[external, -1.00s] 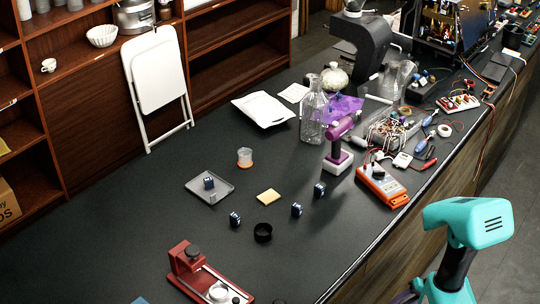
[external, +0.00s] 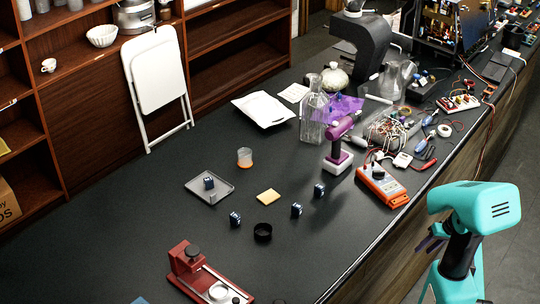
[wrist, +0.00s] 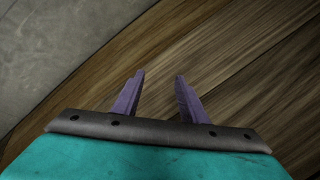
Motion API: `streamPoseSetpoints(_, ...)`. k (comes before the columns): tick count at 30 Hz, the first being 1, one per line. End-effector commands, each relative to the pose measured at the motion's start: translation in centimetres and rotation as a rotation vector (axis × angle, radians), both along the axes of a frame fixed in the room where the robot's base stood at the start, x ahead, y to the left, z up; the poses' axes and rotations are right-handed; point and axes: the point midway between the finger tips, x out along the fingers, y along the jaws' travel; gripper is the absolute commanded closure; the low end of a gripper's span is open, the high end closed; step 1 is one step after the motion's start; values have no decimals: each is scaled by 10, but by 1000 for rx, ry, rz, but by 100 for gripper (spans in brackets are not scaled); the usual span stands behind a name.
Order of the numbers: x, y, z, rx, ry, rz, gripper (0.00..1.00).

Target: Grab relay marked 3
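Several small dark blue relays are on the black bench in the external view. One relay (external: 209,183) sits on a grey tray (external: 222,196). Another relay (external: 235,219) stands left of a black ring-shaped cup, one relay (external: 296,210) is right of it, and one relay (external: 319,190) is nearest the purple drill. Their numbers are too small to read. My gripper (external: 432,243) is off the bench's front edge, away from all relays. In the wrist view its purple fingers (wrist: 158,95) are apart with nothing between them.
A yellow pad (external: 268,197) and black cup (external: 263,232) lie among the relays. A red device (external: 190,265) is at the near left.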

Motion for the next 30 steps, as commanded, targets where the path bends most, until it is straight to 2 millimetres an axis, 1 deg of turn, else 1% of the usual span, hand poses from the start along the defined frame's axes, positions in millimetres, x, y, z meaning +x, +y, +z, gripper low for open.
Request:
streamPoseSetpoints(1, 11, -8, 18, -25, -14, -1, 61)
streamPoseSetpoints(8, 50, -42, 85, -137, -67, -19, 61)
streamPoseSetpoints(14, 79, -70, 149, -232, -114, -40, 61)
streamPoseSetpoints(15, 84, -75, 162, -250, -124, -47, 61)
streamPoseSetpoints(20, 104, -95, 215, -322, -162, -68, 61)
streamPoseSetpoints(21, 108, -100, 228, -338, -172, -74, 61)
streamPoseSetpoints(23, 114, -107, 247, -362, -186, -83, 61)
streamPoseSetpoints(27, 126, -121, 293, -419, -218, -105, 61)
streamPoseSetpoints(30, 133, -130, 323, -453, -239, -119, 61)
